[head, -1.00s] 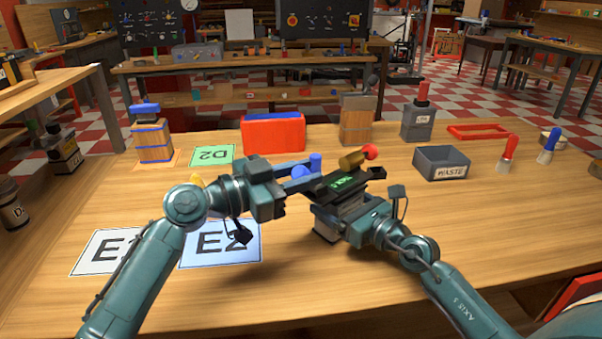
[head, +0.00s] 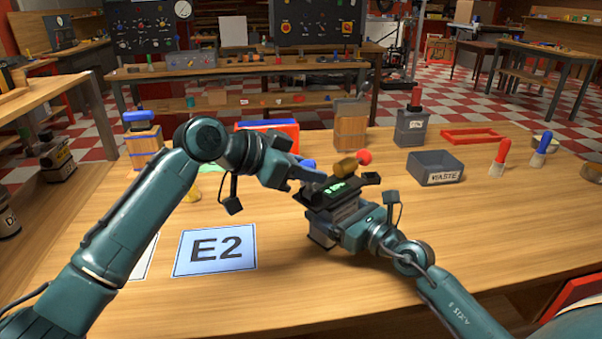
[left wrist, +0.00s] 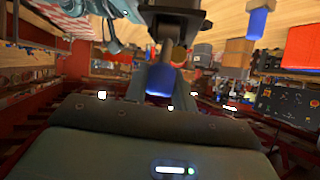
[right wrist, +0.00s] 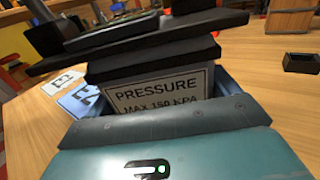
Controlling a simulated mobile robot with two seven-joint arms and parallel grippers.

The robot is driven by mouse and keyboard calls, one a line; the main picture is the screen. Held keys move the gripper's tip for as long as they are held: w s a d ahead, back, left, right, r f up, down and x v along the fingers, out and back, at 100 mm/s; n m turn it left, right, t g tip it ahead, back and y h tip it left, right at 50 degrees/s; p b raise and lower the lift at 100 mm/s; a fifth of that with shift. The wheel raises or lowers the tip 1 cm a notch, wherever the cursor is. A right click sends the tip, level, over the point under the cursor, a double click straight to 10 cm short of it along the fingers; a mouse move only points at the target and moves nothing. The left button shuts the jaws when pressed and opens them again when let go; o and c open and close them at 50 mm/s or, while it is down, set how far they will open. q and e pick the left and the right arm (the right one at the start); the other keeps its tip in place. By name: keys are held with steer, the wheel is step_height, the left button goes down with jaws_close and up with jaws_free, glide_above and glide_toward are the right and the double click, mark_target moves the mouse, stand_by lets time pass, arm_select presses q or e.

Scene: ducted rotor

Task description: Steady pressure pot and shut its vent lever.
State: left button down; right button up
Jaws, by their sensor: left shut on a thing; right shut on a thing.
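The pressure pot (head: 321,232) stands on the table, a grey body under a wide black lid with a green marking on top. Its label reads PRESSURE MAX 150 KPA in the right wrist view (right wrist: 150,95). My right gripper (head: 338,214) is shut on the pot body, blue fingers on both sides. My left gripper (head: 312,174) is shut at the lid's left side, by a blue upright piece (head: 308,163) that seems to be the vent lever's grip. The lever's exact angle is hidden.
A grey WASTE bin (head: 436,169) stands right of the pot. Behind are wooden and grey canisters (head: 351,128) and a red box (head: 285,127). An E2 card (head: 214,250) lies at front left. The front right of the table is clear.

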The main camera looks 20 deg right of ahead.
arm_select(q)
steer(key=shift+w+d+g+y, duration=0.2)
steer(key=shift+d+y, duration=0.2)
steer(key=shift+y, duration=0.35)
steer(key=shift+w+d+g+y, duration=0.1)
steer(key=shift+d+g+y, duration=0.1)
steer(key=shift+d+y, duration=0.4)
arm_select(e)
steer(key=shift+a, duration=0.1)
arm_select(q)
steer(key=shift+a+y, duration=0.2)
steer(key=shift+y, duration=0.05)
steer(key=c, duration=1.1)
jaws_free()
steer(key=shift+c, duration=0.2)
steer(key=v, duration=1.2)
